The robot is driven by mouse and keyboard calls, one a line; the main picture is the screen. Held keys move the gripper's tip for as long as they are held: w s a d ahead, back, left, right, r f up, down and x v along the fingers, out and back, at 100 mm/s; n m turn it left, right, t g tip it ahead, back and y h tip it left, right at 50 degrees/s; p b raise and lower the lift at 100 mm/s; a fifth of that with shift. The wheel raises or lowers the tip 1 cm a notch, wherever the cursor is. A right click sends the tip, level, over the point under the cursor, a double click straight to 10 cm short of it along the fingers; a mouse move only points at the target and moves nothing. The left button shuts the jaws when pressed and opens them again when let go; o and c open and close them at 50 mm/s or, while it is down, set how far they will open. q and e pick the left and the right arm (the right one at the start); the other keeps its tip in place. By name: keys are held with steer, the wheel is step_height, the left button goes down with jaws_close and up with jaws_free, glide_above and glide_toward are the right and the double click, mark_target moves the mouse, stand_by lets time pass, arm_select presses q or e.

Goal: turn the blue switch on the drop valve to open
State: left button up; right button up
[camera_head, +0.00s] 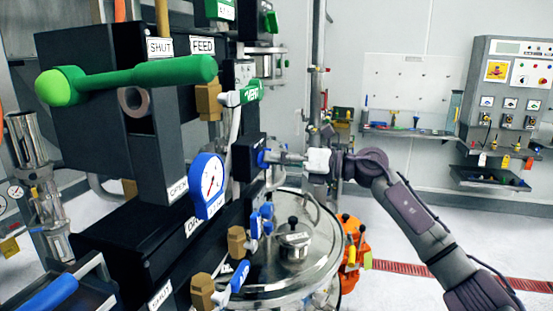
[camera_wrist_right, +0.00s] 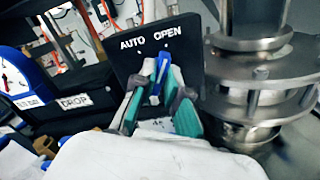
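The blue switch (camera_wrist_right: 158,78) stands out from a black panel (camera_wrist_right: 190,50) marked AUTO on the left and OPEN on the right. Its upper end leans toward the OPEN side. My right gripper (camera_wrist_right: 160,85) has its two teal-padded fingers on either side of the switch, close to it. I cannot tell whether both fingers touch it. In the head view, my right gripper (camera_head: 275,159) reaches in from the right to the black box (camera_head: 243,160), and a bit of blue shows at its tip. A DROP label (camera_wrist_right: 75,102) is left of the panel. My left gripper is out of view.
A steel vessel lid (camera_head: 300,265) lies below my right arm, and steel flanges (camera_wrist_right: 260,85) are close on the panel's right. A blue-rimmed gauge (camera_head: 209,186) and a large green handle (camera_head: 140,75) are left. Open floor lies right.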

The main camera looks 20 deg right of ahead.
steer(key=o, duration=0.4)
steer(key=shift+w, duration=0.1)
steer(key=v, duration=1.2)
